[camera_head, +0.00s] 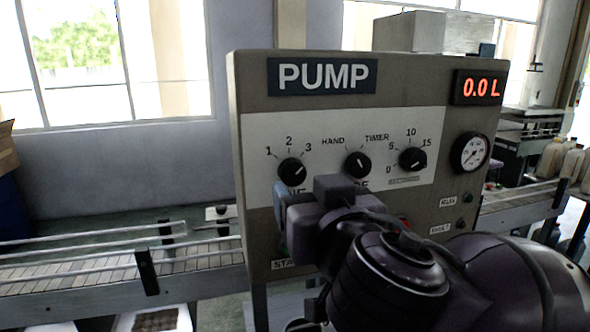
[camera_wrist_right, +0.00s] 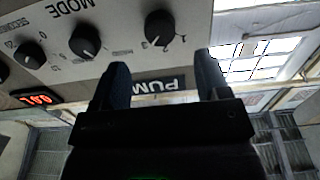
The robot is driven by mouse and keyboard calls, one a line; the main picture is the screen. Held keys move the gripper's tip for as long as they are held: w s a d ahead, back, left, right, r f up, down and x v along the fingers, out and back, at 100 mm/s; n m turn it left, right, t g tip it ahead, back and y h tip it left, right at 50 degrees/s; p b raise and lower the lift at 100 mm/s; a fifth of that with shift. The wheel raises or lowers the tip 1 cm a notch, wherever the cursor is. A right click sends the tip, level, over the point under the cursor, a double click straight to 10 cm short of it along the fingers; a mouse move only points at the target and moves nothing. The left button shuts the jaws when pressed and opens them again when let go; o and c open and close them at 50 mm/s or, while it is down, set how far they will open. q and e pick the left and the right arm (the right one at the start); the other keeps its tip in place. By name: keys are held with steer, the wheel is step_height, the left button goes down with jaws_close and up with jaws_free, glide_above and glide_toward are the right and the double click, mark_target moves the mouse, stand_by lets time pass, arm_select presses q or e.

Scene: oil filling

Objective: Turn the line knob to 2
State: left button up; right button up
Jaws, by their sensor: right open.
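The line knob (camera_head: 291,171) is a black round knob at the left of the grey pump panel, with 1, 2 and 3 around it. Its white mark points to the upper right, towards the 3. In the wrist view, which is upside down, the line knob (camera_wrist_right: 160,28) lies beyond the fingertips, roughly centred between them. My right gripper (camera_head: 312,205) is in front of the panel, just below the line knob, and covers part of its label. Its two fingers (camera_wrist_right: 160,64) are apart with nothing between them, not touching the knob. My left gripper does not show.
The mode knob (camera_head: 358,165) and the timer knob (camera_head: 412,159) sit to the right on the same panel (camera_head: 420,85). The display (camera_head: 478,87) reads 0.0 L, with a gauge (camera_head: 470,152) below. A conveyor (camera_head: 120,265) runs left of the panel.

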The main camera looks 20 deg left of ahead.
mark_target(294, 174)
arm_select(q)
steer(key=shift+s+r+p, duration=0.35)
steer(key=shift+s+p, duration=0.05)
steer(key=shift+p, duration=0.4)
arm_select(e)
steer(key=x, duration=0.7)
steer(key=shift+w+a, duration=0.1)
steer(key=shift+c, duration=0.4)
steer(key=c, duration=0.8)
steer(key=shift+c, duration=0.2)
